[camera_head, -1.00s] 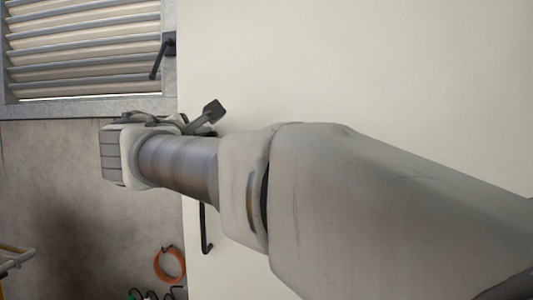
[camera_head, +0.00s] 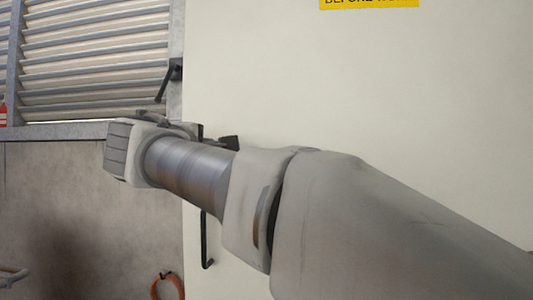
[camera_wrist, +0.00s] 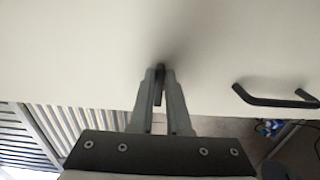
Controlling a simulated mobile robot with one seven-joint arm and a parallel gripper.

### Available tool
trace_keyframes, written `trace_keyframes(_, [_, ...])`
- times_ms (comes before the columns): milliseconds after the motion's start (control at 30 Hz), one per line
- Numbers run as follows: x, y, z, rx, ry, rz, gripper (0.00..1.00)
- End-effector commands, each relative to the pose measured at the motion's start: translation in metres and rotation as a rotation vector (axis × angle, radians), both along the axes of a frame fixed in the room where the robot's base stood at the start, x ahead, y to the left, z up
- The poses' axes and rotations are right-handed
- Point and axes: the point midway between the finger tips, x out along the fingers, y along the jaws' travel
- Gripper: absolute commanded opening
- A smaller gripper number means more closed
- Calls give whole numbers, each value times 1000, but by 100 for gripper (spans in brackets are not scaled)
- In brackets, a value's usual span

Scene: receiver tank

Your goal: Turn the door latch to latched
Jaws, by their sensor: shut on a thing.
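The door latch shows as a dark square end (camera_head: 230,142) against the cream door (camera_head: 400,90), near the door's left edge. My gripper (camera_head: 198,132) is beside it at the end of my arm, which hides most of the latch lever. In the wrist view, the fingers of my gripper (camera_wrist: 158,82) are closed on the dark latch lever (camera_wrist: 158,92), in front of the pale door surface. The latch lever now lies close to level in the head view, its square end to the right of the gripper.
A black pull handle (camera_head: 204,245) is on the door below my arm, also seen at right in the wrist view (camera_wrist: 270,100). A dark bracket with a rod (camera_head: 172,74) sits beside the louvres (camera_head: 95,60). An orange coil (camera_head: 167,286) hangs low on the left.

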Motion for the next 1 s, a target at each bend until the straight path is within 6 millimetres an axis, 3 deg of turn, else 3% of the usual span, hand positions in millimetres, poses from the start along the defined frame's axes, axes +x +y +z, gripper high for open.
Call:
trace_keyframes(333, [0,0,0,4,0,0,0])
trace_keyframes(367, [0,0,0,4,0,0,20])
trace_keyframes(500, [0,0,0,4,0,0,45])
trace_keyframes(1000, [0,-1,0,2,0,0,45])
